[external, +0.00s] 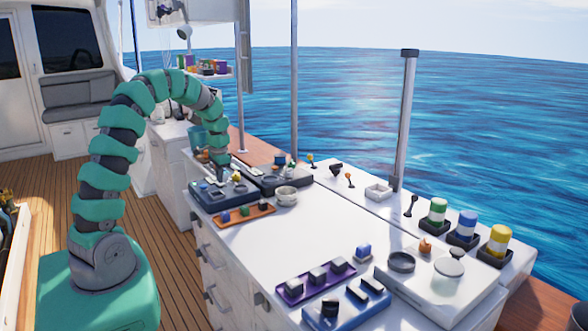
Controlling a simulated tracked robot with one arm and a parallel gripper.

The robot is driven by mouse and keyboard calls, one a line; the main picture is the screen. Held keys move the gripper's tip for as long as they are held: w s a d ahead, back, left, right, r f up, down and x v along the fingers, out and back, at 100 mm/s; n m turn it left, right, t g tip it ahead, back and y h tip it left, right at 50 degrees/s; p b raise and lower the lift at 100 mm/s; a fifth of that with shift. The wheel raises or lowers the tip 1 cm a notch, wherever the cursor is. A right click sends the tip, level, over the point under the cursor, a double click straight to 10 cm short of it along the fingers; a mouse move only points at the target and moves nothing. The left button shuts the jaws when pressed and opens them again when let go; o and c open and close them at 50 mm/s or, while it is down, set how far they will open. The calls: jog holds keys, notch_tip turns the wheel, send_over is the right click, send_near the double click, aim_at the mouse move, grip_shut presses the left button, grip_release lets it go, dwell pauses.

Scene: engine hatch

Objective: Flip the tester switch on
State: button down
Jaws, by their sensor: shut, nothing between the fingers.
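My gripper (221,179) points down at the far left end of the white bench. It is shut with nothing in it. Its tips are just over or touching a dark blue-grey box (238,198) with small parts on top, one of them yellow. This box may be the tester; I cannot make out its switch or which way it is set. My gripper covers part of the box. A second dark box (270,184) with pale bars and small knobs sits right behind it.
A purple tray (292,296), blue block holder (318,317) and striped cylinders (463,226) stand nearer. The bench's middle is clear. A metal post (404,120) rises behind.

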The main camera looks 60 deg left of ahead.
jog(key=shift+d+r, duration=0.1)
jog(key=shift+d, duration=0.2)
notch_tip(320, 180, up, 14)
jog(key=a, duration=0.2)
jog(key=shift+a, duration=0.15)
dwell(0.4)
